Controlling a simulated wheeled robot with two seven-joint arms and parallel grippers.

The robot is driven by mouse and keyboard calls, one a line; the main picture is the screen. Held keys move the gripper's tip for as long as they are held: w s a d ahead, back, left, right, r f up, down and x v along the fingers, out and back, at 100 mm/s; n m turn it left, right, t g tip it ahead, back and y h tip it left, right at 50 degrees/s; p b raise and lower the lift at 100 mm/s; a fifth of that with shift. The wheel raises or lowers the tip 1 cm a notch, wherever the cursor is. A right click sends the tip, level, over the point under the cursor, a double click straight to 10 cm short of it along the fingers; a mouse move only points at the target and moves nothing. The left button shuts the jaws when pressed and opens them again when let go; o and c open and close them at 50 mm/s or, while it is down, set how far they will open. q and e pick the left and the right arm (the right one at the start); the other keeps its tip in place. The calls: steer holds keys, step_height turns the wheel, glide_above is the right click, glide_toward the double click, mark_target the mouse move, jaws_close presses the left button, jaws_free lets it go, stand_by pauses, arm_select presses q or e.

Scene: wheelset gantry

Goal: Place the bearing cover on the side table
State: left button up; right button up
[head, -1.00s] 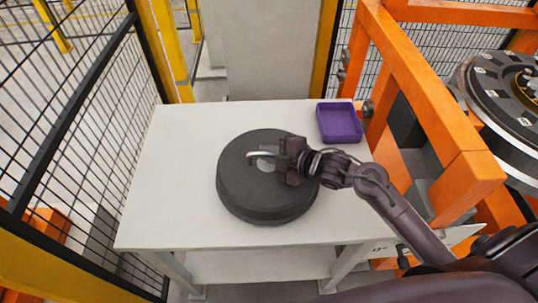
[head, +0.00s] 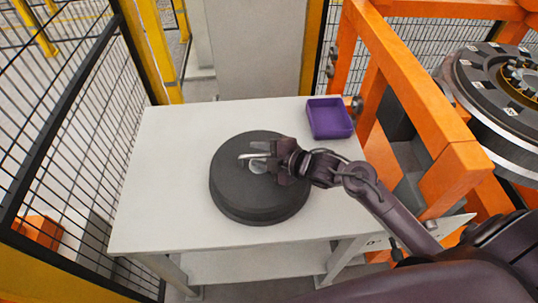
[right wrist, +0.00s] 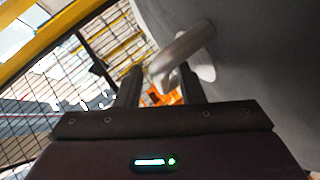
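The bearing cover (head: 232,190) is a large dark grey round disc with a light metal bar handle (head: 247,156) on top. It lies flat on the white side table (head: 150,200), near the middle. My right gripper (head: 262,157) is above the cover at its handle, with its fingers spread to either side of the bar. In the right wrist view, the handle (right wrist: 182,52) shows beyond and between the two separated fingers (right wrist: 160,88), with the cover's grey face (right wrist: 260,70) at the right. My left gripper is not in view.
A purple open tray (head: 330,134) stands at the table's back right corner. An orange gantry frame (head: 420,110) with a wheelset (head: 500,90) is at the right. Black mesh fencing (head: 60,120) runs along the left. The table's left side is clear.

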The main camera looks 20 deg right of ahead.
steer(key=b+v, duration=0.1)
steer(key=v, duration=0.9)
steer(key=shift+v, duration=1.05)
steer(key=shift+d, duration=0.1)
